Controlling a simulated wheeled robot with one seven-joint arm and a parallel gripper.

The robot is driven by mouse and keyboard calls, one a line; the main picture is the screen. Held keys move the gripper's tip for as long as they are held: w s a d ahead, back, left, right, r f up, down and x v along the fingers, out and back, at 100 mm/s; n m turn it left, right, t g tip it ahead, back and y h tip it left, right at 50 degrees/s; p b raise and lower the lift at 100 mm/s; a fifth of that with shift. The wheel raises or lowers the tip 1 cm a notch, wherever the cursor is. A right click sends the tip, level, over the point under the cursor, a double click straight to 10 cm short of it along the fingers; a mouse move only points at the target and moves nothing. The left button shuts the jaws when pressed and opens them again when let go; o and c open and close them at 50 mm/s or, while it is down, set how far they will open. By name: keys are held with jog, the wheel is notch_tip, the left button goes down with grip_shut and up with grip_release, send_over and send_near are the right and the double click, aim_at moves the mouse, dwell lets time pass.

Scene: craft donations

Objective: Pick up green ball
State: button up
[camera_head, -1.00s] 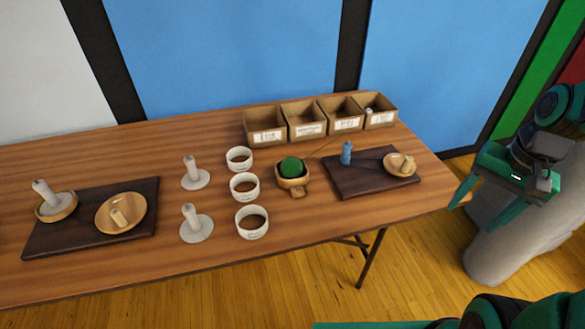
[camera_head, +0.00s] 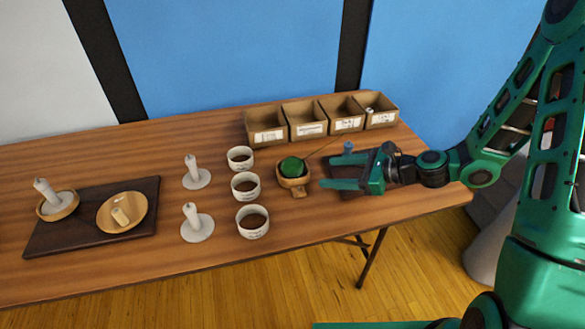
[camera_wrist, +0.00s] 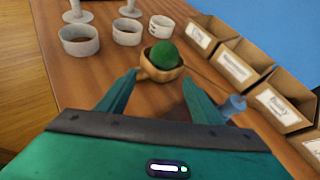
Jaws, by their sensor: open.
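In the wrist view the green ball (camera_wrist: 165,54) sits in the wooden bowl (camera_wrist: 150,71) just beyond the fingertips. My gripper (camera_head: 329,173) is just right of the bowl, over the dark board, with its fingers pointing left toward the ball. In the wrist view my gripper (camera_wrist: 160,77) is open, empty and apart from the bowl.
A blue bottle-like object (camera_head: 347,149) stands close beside my gripper; it also shows near the right finger in the wrist view (camera_wrist: 234,104). Several cardboard bins (camera_head: 309,132) line the back. White cups (camera_head: 252,222) stand left of the bowl.

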aim_at(302, 166)
jog(key=shift+w+a+m+t+y, duration=0.3)
jog(key=shift+w+a+m, duration=0.2)
jog(key=shift+m, duration=0.3)
jog(key=x, duration=1)
jog(key=shift+w+a+r, duration=0.15)
jog(key=shift+w+a, duration=0.05)
jog(key=shift+a, duration=0.15)
jog(key=c, duration=0.6)
